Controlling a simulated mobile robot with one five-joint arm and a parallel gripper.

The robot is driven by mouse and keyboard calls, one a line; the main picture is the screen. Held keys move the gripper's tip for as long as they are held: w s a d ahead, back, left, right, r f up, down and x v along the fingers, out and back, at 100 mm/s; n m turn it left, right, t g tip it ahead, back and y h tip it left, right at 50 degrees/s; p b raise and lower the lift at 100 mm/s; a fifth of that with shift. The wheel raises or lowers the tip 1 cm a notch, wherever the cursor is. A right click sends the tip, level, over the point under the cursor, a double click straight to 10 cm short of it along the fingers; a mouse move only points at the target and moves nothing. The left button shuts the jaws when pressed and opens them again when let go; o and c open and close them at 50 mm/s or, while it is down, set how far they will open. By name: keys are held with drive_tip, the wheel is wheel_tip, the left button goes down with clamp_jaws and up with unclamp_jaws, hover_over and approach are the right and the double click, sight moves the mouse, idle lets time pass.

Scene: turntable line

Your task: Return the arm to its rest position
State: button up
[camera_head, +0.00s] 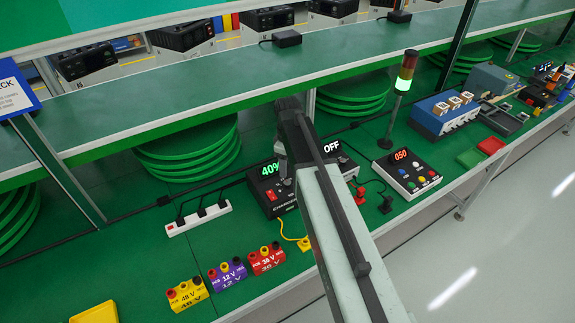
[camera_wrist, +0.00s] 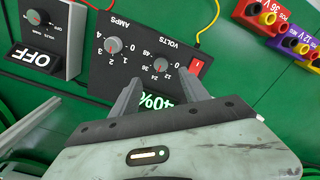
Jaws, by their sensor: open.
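My gripper (camera_wrist: 160,76) is open in the wrist view, its two grey fingers spread apart over the lower edge of a black charger box (camera_wrist: 142,58), with nothing seen between them. I cannot tell whether the fingers touch the box. The box has AMPS and VOLTS dials, a red switch (camera_wrist: 200,66) and a 40% display (camera_wrist: 166,101), partly covered by the gripper.
An OFF box (camera_head: 346,163) stands right of the charger. A white power strip (camera_head: 198,219) lies left. Yellow, purple and red batteries (camera_head: 227,275) sit in front. A lamp post (camera_head: 398,100) and button panel (camera_head: 405,174) stand right. A green shelf (camera_head: 200,92) runs above.

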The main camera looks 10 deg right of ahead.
drive_tip(key=shift+s+f, duration=0.1)
idle(0.3)
drive_tip(key=s+m, duration=1)
drive_tip(key=s, duration=0.5)
drive_tip(key=shift+d+m, duration=0.2)
drive_tip(key=shift+m, duration=0.1)
